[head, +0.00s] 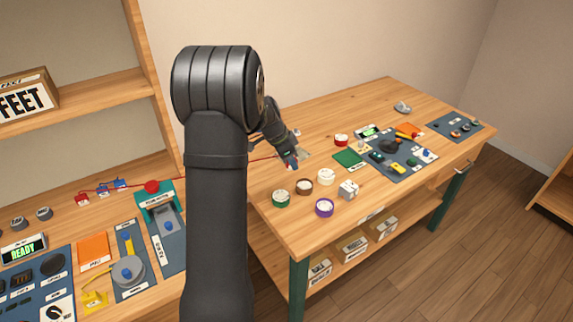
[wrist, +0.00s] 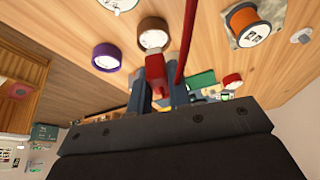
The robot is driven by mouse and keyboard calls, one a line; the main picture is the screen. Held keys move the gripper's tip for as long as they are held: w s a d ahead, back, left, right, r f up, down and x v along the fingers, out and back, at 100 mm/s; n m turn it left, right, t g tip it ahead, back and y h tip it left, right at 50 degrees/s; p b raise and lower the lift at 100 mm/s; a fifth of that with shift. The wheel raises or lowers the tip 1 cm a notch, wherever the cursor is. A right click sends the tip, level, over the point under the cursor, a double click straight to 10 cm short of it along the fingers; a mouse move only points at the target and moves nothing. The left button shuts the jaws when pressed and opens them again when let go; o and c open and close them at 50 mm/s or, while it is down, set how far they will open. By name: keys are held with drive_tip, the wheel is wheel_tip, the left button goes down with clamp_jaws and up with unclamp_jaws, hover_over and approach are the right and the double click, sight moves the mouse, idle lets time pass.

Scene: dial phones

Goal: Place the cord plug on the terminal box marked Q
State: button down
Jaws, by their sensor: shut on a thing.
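My gripper (head: 291,163) is over the left part of the right-hand table, shut on the red cord plug. The plug (wrist: 155,70) shows between the fingers in the wrist view, with its red cord (wrist: 187,40) beside it. In the head view the cord (head: 255,159) runs left behind my arm toward the left bench.
An orange spool (wrist: 246,22) shows in the wrist view. A teal device with a red knob (head: 152,187) stands near the small boxes.

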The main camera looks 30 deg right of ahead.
drive_tip(key=s+d+r+n+t, duration=0.1)
drive_tip(key=s+d+r+n, duration=0.2)
drive_tip(key=s+d, duration=0.7)
drive_tip(key=s+d+r+n+t, duration=0.2)
drive_tip(key=s+d+n, duration=0.25)
drive_tip(key=s, duration=0.85)
hover_over(351, 183)
drive_tip(key=a, duration=0.1)
drive_tip(key=shift+m, duration=0.25)
drive_tip(key=f, duration=0.6)
drive_tip(key=shift+s+a+f, duration=0.2)
drive_tip(key=shift+s+f, duration=0.15)
drive_tip(key=shift+s, duration=0.05)
drive_tip(key=shift+f, duration=2)
drive_tip(key=shift+f, duration=0.1)
drive_tip(key=c, duration=1.7)
unclamp_jaws()
drive_tip(key=shift+f, duration=0.1)
drive_tip(key=shift+c, duration=0.2)
drive_tip(key=o, duration=0.4)
